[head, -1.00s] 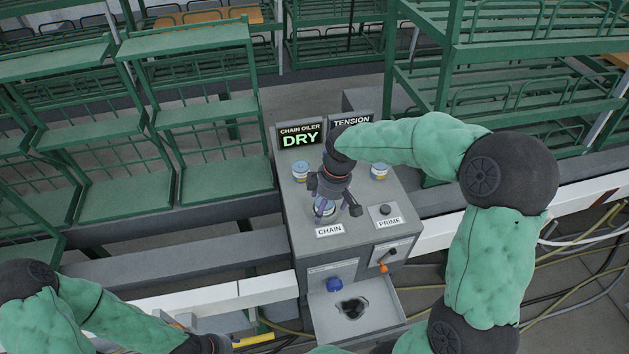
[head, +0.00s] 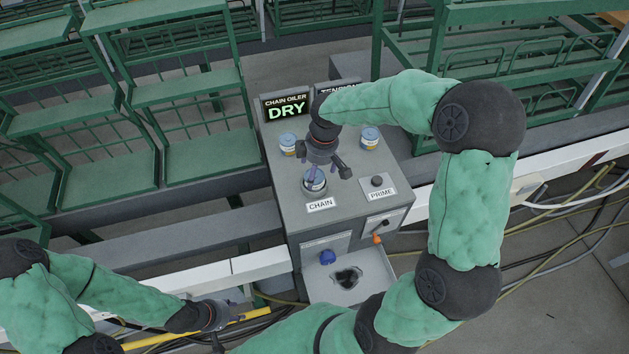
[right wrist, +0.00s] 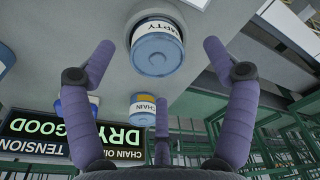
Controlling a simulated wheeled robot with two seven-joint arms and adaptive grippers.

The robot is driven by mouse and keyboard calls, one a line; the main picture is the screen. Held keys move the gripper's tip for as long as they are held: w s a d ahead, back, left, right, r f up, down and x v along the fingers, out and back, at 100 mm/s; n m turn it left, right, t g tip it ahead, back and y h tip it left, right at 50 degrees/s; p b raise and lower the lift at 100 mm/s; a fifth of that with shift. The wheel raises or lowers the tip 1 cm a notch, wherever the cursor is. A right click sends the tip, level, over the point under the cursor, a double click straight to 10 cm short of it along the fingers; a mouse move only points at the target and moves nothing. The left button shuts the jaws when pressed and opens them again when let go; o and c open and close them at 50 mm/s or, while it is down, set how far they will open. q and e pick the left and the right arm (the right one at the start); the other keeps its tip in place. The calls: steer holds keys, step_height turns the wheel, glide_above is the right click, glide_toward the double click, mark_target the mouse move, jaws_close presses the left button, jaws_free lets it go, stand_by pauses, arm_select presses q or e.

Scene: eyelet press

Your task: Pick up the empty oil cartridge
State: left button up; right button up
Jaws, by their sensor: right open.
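The empty oil cartridge (right wrist: 158,50) has a blue cap and a white label reading EMPTY. In the head view it (head: 314,180) sits upright in the CHAIN socket on top of the grey oiler (head: 285,215). My right gripper (right wrist: 160,58) is open above it, with purple fingers spread on either side and apart from it. In the head view the right gripper (head: 326,166) partly covers the cartridge. My left gripper (head: 222,318) hangs low at left, away from the oiler, and its finger opening is unclear.
Two other cartridges stand behind, at left (head: 288,144) and right (head: 369,137). A screen (head: 287,108) reads CHAIN OILER DRY. A PRIME button (head: 377,181) is at right. Green racks surround the oiler.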

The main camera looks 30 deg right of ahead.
steer(key=f, duration=0.4)
steer(key=shift+w+b, duration=0.3)
steer(key=shift+r, duration=0.1)
steer(key=shift+c, duration=0.3)
steer(key=c, duration=1.1)
steer(key=shift+c, duration=0.2)
steer(key=shift+r, duration=0.15)
